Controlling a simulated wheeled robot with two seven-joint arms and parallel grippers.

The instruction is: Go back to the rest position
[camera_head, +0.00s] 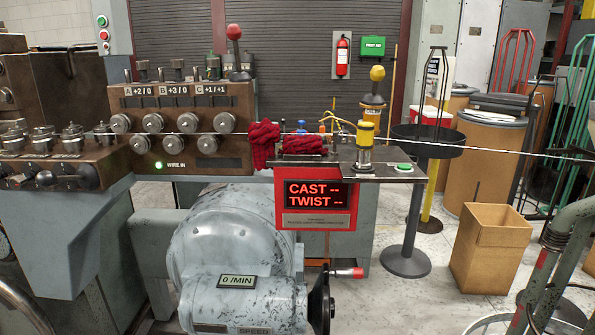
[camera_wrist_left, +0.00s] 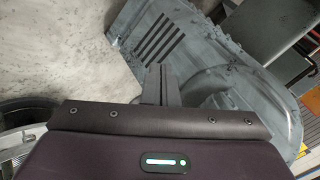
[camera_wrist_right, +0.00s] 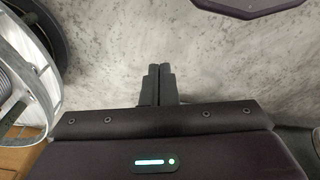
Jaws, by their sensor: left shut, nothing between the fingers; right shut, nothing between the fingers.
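My left gripper (camera_wrist_left: 160,82) shows in the left wrist view, its two fingers together and empty. Behind its fingertips are the grey machine casing and the concrete floor. My right gripper (camera_wrist_right: 157,84) shows in the right wrist view, also shut and empty, over bare concrete floor. Neither gripper shows in the head view, and neither is seen touching anything. The spring coiler (camera_head: 180,100) stands at the left and middle of the head view, with a wire running right from its rollers. Its red display (camera_head: 316,200) reads CAST -- and TWIST --.
A red cloth (camera_head: 304,145) lies at the coiler's wire outlet. A grey motor housing (camera_head: 235,240) with a crank handle (camera_head: 345,272) juts out low in front. A cardboard box (camera_head: 490,250) and a black round stand (camera_head: 405,262) are at the right. A wire reel (camera_wrist_right: 28,70) is left in the right wrist view.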

